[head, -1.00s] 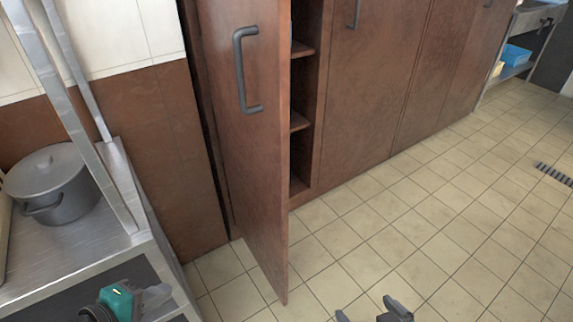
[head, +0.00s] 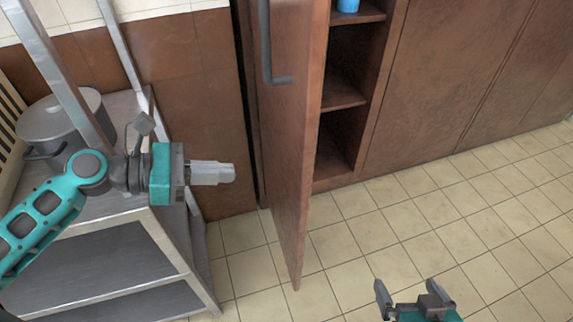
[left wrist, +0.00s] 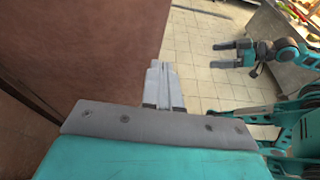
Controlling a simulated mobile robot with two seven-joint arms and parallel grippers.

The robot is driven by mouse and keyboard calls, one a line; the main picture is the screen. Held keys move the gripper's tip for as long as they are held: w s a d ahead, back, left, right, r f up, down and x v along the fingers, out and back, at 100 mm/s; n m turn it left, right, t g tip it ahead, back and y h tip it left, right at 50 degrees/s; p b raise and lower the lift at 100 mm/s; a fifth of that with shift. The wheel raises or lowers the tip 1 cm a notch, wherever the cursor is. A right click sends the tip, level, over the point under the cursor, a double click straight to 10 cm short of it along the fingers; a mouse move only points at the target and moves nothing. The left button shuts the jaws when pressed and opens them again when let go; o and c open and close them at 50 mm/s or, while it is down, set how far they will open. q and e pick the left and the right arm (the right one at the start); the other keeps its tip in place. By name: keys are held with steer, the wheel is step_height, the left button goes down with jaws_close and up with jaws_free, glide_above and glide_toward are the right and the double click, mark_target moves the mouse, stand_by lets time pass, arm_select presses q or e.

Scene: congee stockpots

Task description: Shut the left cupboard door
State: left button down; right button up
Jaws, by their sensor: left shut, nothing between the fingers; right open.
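The left cupboard door (head: 290,150) is brown wood and stands open, swung out toward me, with a dark grey bar handle (head: 267,50) on its left face. Shelves show behind it. My left gripper (head: 232,173) is shut and empty, to the left of the door and apart from it in the head view. In the left wrist view its closed fingers (left wrist: 162,68) point forward, with a brown wooden panel (left wrist: 80,45) filling the left side. My right gripper (head: 412,287) is open and empty, low over the floor right of the door.
A metal rack (head: 150,222) with a grey lidded pot (head: 50,120) stands at the left, close to my left arm. A blue item (head: 348,5) is on a cupboard shelf (head: 342,92). Tiled floor (head: 450,220) is clear at the right.

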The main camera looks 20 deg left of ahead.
arm_select(q)
glide_toward(301, 168)
steer(key=x, duration=0.5)
steer(key=shift+w+d+f+b, duration=0.1)
steer(key=shift+d+f+b, duration=0.05)
steer(key=shift+b, duration=0.25)
steer(key=shift+w+d, duration=0.25)
steer(key=shift+d, duration=0.2)
